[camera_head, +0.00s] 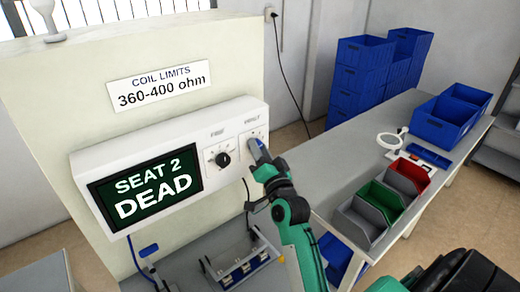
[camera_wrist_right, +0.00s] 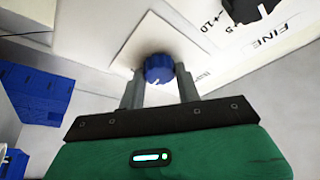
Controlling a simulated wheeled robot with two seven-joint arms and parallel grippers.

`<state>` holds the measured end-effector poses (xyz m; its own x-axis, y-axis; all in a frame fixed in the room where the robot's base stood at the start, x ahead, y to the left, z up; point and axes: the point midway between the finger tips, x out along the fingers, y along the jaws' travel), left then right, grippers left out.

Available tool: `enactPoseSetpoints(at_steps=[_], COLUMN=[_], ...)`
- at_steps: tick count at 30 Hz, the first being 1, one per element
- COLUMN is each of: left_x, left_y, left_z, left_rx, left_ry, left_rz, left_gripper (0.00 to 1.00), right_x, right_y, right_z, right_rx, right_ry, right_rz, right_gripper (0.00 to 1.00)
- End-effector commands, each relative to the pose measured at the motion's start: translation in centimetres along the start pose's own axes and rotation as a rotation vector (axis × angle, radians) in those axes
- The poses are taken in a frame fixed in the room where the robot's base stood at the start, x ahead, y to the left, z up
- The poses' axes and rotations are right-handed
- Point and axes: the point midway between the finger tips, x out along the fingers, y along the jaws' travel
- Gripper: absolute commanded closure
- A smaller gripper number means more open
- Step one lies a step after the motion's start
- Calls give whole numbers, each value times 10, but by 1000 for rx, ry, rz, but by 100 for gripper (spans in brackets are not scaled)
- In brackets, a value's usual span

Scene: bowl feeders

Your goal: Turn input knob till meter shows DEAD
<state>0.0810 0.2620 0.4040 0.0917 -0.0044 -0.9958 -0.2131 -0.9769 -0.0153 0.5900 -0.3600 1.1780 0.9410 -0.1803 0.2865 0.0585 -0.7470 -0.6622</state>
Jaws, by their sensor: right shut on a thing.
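A white meter box (camera_head: 232,115) is mounted on a pale panel. Its dark display (camera_head: 146,188) reads "SEAT 2 DEAD". A black knob (camera_head: 222,158) sits in the middle of the box on its own dial plate. My right gripper (camera_head: 262,160) is at the rightmost dial of the box, shut on a blue knob. The blue knob (camera_wrist_right: 159,69) shows between the two fingers in the right wrist view, with a white mark on it. In the head view the gripper partly hides this knob. My left gripper is not in view.
A sign (camera_head: 160,88) above the box reads "COIL LIMITS 360-400 ohm". A fixture with blue parts (camera_head: 240,268) stands below. To the right, a grey bench (camera_head: 335,160) carries grey, green and red bins (camera_head: 408,176) and blue crates (camera_head: 448,115).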

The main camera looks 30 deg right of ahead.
Motion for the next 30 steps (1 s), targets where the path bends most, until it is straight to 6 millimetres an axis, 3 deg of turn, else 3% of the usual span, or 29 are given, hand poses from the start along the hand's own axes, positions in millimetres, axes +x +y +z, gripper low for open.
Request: enactPoseSetpoints(at_steps=[3, 4, 6, 7, 19, 30], left_x=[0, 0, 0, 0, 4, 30], left_y=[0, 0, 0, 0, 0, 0], left_z=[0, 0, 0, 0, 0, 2], left_rx=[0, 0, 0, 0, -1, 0], left_ry=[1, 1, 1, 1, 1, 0], left_rz=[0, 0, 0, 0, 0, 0], left_gripper=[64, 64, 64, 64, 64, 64], right_x=[0, 0, 0, 0, -9, -78], right_y=[0, 0, 0, 0, 1, 3], right_z=[-1, -1, -1, -1, 1, 3], right_rx=[0, 0, 0, 0, -1, -1], right_ry=[3, 3, 2, 2, 0, -1], right_rz=[-1, -1, -1, -1, 0, 1], right_gripper=[89, 60, 47, 45, 45, 45])
